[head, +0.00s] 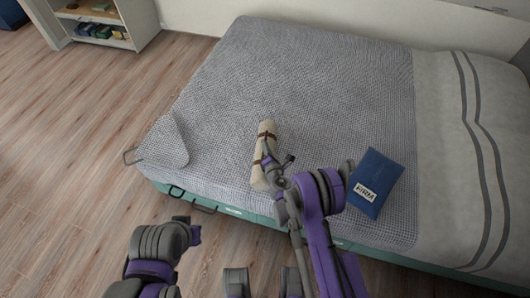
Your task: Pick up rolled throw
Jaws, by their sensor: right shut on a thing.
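The rolled throw (268,133) is a cream roll with brown straps. It lies on the grey knitted bed cover near the bed's front edge, pointing away from me. My right gripper (273,165) is at the near half of the throw, on its right side, and is shut on it. The fingers and wrist hide part of the near half. I cannot tell whether the throw is clear of the cover. My left arm shows at the lower left over the floor, but its gripper fingers cannot be made out.
A blue packet (378,178) with a white label lies on the bed (320,85) right of my right arm. A low shelf (112,42) stands at the upper left. Wooden floor (80,160) is clear at left.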

